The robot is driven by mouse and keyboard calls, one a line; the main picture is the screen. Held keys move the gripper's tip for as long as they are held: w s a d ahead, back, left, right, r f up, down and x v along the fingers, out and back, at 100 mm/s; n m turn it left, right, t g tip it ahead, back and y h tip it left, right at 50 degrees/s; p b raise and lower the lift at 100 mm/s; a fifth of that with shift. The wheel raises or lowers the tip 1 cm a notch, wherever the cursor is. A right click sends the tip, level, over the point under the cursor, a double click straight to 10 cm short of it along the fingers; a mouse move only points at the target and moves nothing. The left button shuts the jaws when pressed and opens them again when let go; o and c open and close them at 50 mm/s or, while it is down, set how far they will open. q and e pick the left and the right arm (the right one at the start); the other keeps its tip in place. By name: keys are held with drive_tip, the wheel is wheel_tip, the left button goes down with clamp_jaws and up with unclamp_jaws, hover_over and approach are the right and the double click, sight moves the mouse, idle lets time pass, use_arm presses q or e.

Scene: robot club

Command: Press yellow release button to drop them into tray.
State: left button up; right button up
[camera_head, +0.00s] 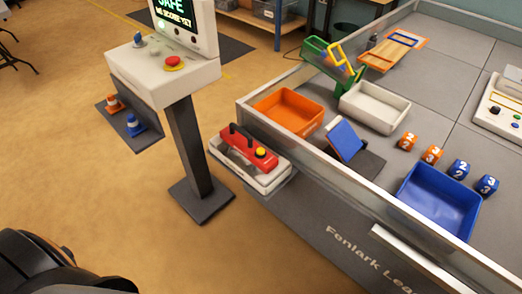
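A yellow button (260,152) sits on top of a red device with black handles (241,147). The device rests in a pale holder (264,182) on the outer side of the field wall. A green holder (317,47) with a yellow frame (336,55) stands at the field's far left, with small blue and orange pieces in it, too small to tell apart. An orange tray (310,125), a white tray (361,119) and a blue tray (423,211) sit inside the wall; all look empty. A black part of my arm shows at lower left; neither gripper's fingers are visible.
Orange and blue numbered cubes (432,154) lie inside the wall. A tilted blue panel (343,140) stands between trays.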

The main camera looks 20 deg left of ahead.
use_arm(q)
clamp_jaws()
idle(1.3)
